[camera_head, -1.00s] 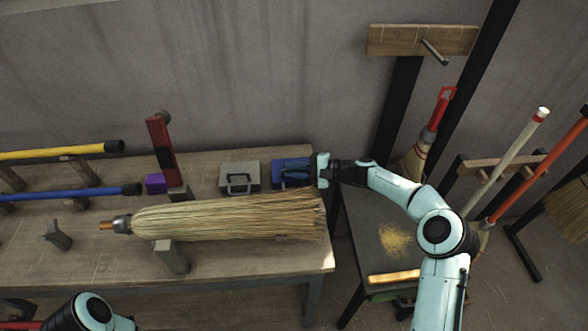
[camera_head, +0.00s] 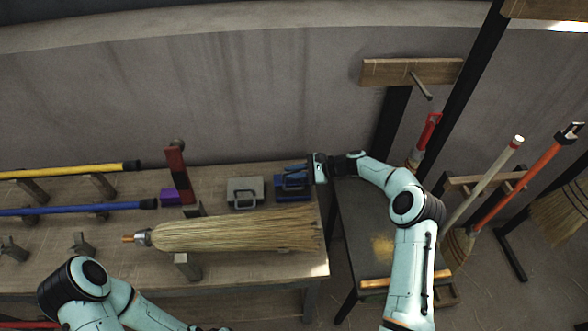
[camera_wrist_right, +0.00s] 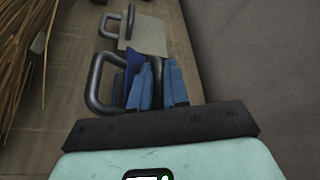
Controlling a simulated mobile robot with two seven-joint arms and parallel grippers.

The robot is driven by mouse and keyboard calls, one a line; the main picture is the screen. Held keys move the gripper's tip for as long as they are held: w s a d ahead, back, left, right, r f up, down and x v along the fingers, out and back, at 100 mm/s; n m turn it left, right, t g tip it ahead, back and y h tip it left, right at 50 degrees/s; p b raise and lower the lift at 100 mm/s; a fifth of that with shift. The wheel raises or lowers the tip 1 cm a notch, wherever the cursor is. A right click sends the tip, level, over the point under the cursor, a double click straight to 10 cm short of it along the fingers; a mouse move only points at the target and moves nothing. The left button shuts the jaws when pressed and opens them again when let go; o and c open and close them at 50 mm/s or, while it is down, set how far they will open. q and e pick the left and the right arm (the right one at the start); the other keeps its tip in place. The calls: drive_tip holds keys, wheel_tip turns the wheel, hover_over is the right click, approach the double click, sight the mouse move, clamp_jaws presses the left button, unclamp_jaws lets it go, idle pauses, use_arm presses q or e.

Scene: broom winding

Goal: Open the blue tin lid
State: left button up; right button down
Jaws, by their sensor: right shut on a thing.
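The blue tin (camera_head: 294,196) stands at the right end of the workbench, its dark handle towards the front. My right gripper (camera_head: 296,171) reaches in from the right over the tin's back part and is shut on the lid. Whether the lid is lifted off the tin body is hard to tell. My left arm shows at the lower left, but its gripper is out of view.
A grey tin (camera_head: 243,193) stands just left of the blue one. A straw broom head (camera_head: 235,231) lies in front of both. A purple block (camera_head: 169,196) and a red upright (camera_head: 178,172) stand further left. The wall is close behind.

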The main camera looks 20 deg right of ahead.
drive_tip(key=shift+w+r+m, duration=0.25)
drive_tip(key=shift+w+m, duration=0.05)
drive_tip(key=shift+w, duration=0.1)
drive_tip(key=shift+g, duration=0.3)
drive_tip(key=c, duration=1.5)
unclamp_jaws()
drive_tip(key=shift+r, duration=0.1)
drive_tip(key=shift+o, duration=0.2)
drive_tip(key=shift+s+d, duration=0.1)
drive_tip(key=v, duration=1.3)
drive_tip(key=shift+d, duration=0.2)
